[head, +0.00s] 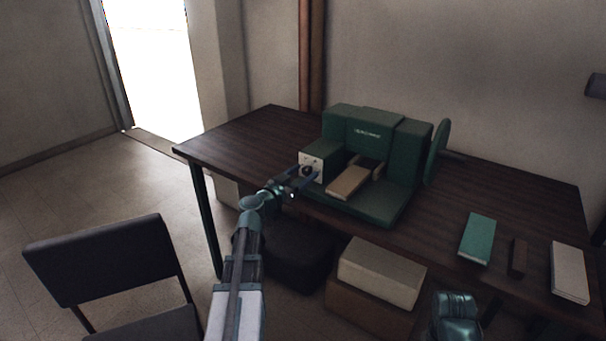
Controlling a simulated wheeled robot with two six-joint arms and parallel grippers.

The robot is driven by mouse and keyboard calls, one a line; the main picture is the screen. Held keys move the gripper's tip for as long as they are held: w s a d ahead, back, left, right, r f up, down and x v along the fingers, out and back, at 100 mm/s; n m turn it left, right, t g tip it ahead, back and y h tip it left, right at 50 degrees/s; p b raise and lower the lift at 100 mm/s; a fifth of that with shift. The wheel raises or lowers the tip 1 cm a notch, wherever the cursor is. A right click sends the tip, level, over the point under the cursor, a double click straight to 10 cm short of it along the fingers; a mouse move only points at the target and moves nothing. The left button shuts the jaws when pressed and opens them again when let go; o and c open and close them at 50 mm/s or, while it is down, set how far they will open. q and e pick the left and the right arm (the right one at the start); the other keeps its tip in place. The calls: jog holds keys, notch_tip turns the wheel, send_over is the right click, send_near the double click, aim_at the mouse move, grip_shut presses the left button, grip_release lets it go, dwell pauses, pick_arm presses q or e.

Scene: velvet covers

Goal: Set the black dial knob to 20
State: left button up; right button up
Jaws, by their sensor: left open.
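The black dial knob (307,171) sits on the pale front plate (318,163) of a dark green machine (372,150) on the table. My left gripper (298,184) is open at the knob, its fingertips close in front of it and overlapping it in the head view. I cannot tell whether the fingers touch the knob. The dial markings are too small to read, so the knob's setting is not legible. A part of my right arm shows at the bottom right; its gripper is not clearly visible.
The dark wooden table (240,140) also holds a green block (477,238), a narrow brown block (518,257) and a pale block (570,272) at the right. Boxes (382,272) stand below the front edge. A black chair (103,260) stands at the left.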

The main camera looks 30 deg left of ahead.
pick_arm(q)
jog(key=shift+w, duration=0.15)
grip_shut()
dwell(0.4)
jog(key=n, duration=0.5)
jog(key=shift+n, duration=0.4)
jog(key=n, duration=1.2)
jog(key=shift+f+n, duration=0.1)
jog(key=shift+n, duration=0.3)
jog(key=n, duration=0.5)
jog(key=shift+f, duration=0.1)
